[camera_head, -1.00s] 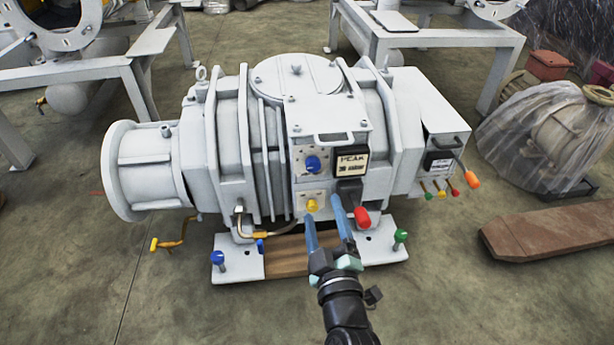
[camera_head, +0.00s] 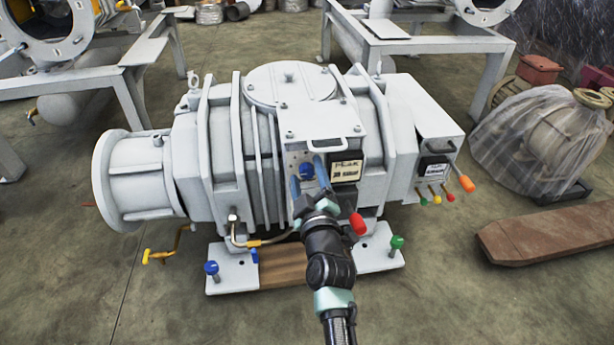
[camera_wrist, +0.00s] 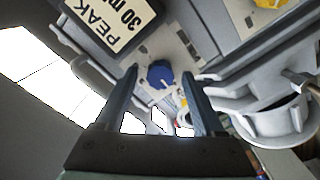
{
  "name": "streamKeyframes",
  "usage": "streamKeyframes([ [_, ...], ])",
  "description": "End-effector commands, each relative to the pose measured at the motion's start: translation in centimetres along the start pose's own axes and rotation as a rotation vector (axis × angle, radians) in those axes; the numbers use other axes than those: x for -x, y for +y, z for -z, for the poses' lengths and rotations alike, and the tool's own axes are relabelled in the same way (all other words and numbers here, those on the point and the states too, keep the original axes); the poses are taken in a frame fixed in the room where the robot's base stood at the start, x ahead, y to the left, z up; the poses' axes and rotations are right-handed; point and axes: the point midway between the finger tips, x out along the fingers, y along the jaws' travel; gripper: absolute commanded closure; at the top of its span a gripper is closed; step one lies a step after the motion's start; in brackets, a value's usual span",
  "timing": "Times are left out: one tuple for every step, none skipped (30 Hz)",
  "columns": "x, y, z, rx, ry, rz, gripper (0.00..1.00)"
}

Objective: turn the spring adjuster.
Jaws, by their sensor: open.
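The pale grey vacuum machine (camera_head: 225,150) stands on the floor. A blue knob (camera_head: 306,171) sits on its front panel, left of a black and cream label (camera_head: 345,171). Which control is the spring adjuster is not marked. My gripper (camera_head: 306,169) is open, with its two blue fingers on either side of the blue knob in the head view. In the wrist view the blue knob (camera_wrist: 160,74) shows in the gap between the fingertips (camera_wrist: 158,72). Contact cannot be told. My arm hides the yellow knob's place below it in the head view.
A brass pipe (camera_head: 262,241) and the base plate (camera_head: 228,274) lie lower left. A handle (camera_head: 329,146) projects above the panel.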

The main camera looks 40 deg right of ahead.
Motion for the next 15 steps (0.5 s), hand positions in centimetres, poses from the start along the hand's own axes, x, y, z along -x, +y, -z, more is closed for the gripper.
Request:
streamKeyframes([
  [-0.07,0.02,0.03,0.0,0.001,0.0,0.29],
  [-0.08,0.03,0.04,0.0,0.001,-0.001,0.29],
  [-0.08,0.03,0.04,0.0,0.001,0.0,0.29],
  [-0.07,0.03,0.04,0.0,0.001,0.0,0.29],
  [-0.06,0.03,0.05,0.0,0.001,0.0,0.29],
  [-0.06,0.02,0.05,0.0,0.001,0.0,0.29],
  [-0.05,0.02,0.04,0.0,0.001,0.0,0.29],
  [-0.05,0.02,0.04,0.0,0.001,0.0,0.34],
  [-0.05,0.02,0.04,0.0,0.001,0.0,0.42],
  [-0.05,0.02,0.04,0.0,0.001,0.0,0.47],
  [-0.04,0.01,0.04,0.0,0.001,0.0,0.52],
  [-0.04,0.01,0.04,0.0,0.001,0.0,0.6],
  [-0.04,0.01,0.04,0.0,0.001,0.0,0.65],
  [-0.04,0.01,0.04,0.0,0.001,0.0,0.7],
  [-0.03,0.01,0.04,0.0,0.001,0.0,0.78],
])
